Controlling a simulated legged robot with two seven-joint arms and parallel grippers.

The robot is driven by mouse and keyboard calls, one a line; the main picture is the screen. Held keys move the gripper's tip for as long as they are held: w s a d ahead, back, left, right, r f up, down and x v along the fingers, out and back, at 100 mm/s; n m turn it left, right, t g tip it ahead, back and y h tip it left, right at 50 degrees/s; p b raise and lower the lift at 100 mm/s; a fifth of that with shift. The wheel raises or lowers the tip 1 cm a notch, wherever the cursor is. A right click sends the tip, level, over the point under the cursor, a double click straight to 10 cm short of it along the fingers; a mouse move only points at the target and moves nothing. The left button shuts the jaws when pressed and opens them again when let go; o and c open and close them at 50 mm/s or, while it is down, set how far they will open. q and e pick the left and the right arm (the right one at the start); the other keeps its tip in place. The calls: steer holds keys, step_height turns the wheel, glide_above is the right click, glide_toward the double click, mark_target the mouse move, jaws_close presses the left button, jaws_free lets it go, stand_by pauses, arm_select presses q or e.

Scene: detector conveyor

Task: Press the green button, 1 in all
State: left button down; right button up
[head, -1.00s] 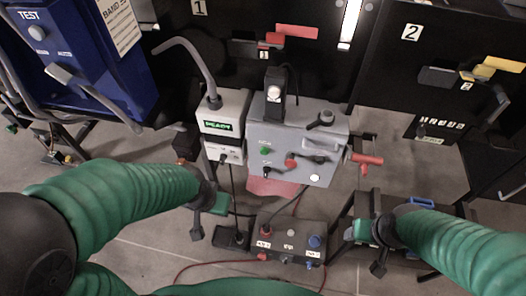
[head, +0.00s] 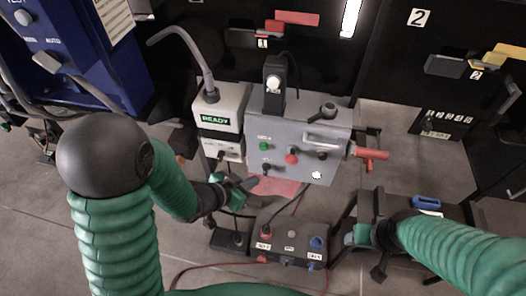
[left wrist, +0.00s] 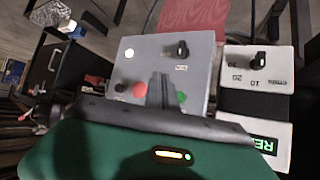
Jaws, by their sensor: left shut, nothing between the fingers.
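The green button (head: 264,146) is on the front of a grey control box (head: 335,142), to the left of a red button (head: 291,159). In the left wrist view the green button (left wrist: 182,97) shows just beside my shut fingers, which hide part of it. My left gripper (head: 250,183) is shut and empty, below and left of the green button in the head view. Contact with the button cannot be seen. My right gripper (head: 362,236) is at the right, away from the box, and its fingers are not clear.
A box with a READY display (head: 215,120) stands left of the grey box. A red handle (head: 371,155) juts out on the right. A dark pedal-like box (head: 290,238) with red and blue knobs sits below. A blue test cabinet (head: 85,60) stands at the far left.

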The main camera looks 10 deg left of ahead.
mark_target(263, 148)
arm_select(q)
steer(key=shift+d+r, duration=0.1)
steer(key=shift+d, duration=0.05)
steer(key=w+p, duration=0.1)
steer(key=w, duration=0.8)
stand_by(0.6)
stand_by(1.5)
steer(key=shift+w+p, duration=0.3)
steer(key=shift+p, duration=0.15)
